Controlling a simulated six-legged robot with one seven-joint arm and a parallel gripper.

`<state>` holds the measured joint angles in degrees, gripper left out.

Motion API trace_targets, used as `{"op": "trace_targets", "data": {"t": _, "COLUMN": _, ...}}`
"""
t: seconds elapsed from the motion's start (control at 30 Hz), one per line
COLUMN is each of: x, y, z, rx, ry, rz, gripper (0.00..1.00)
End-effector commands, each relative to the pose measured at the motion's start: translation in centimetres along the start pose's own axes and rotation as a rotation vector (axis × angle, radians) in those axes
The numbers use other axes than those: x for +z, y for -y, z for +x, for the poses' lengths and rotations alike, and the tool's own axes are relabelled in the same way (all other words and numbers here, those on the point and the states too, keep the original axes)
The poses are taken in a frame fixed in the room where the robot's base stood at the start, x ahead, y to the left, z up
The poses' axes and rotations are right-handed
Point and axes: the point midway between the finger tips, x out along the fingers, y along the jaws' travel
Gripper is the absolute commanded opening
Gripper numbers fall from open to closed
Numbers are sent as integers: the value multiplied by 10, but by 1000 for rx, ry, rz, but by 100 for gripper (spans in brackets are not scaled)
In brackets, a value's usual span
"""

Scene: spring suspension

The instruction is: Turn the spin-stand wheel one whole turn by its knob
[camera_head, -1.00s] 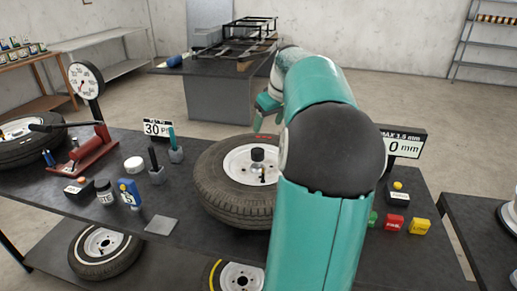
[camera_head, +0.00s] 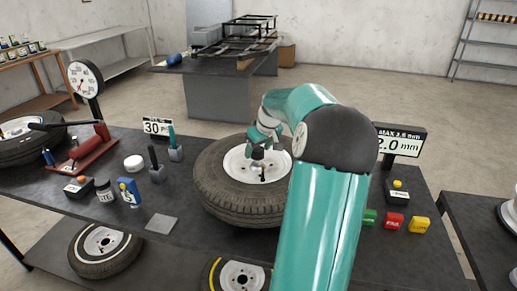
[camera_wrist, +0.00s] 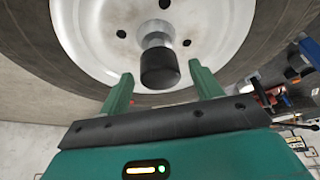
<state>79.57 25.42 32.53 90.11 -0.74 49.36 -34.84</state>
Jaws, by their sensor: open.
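The spin-stand wheel (camera_head: 212,194), a black tyre on a white rim, lies on the dark bench. Its knob, a short black cylinder (camera_wrist: 160,70) on a metal stem, stands out from the white rim (camera_wrist: 90,35) in the wrist view. In the head view the knob (camera_head: 257,153) is partly hidden by my gripper (camera_head: 263,142), which is over the rim. My gripper is open. In the wrist view its two green fingers (camera_wrist: 159,80) show on either side of the knob, with visible gaps; I cannot tell the depth between them.
A readout on a post (camera_head: 402,141) stands behind my arm. Red, green and yellow blocks (camera_head: 393,221) lie at right. A red tool (camera_head: 84,150), a gauge (camera_head: 86,78), bottles and small holders stand left. My arm hides part of the bench and wheel.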

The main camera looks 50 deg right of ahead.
Motion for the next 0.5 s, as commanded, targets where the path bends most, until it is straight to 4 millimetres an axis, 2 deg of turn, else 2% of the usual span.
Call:
{"op": "trace_targets", "data": {"t": 0.27, "x": 0, "y": 0, "z": 2, "rx": 0, "ry": 0, "rz": 0, "gripper": 65}}
{"op": "trace_targets", "data": {"t": 0.5, "x": 0, "y": 0, "z": 2, "rx": 0, "ry": 0, "rz": 0, "gripper": 17}}
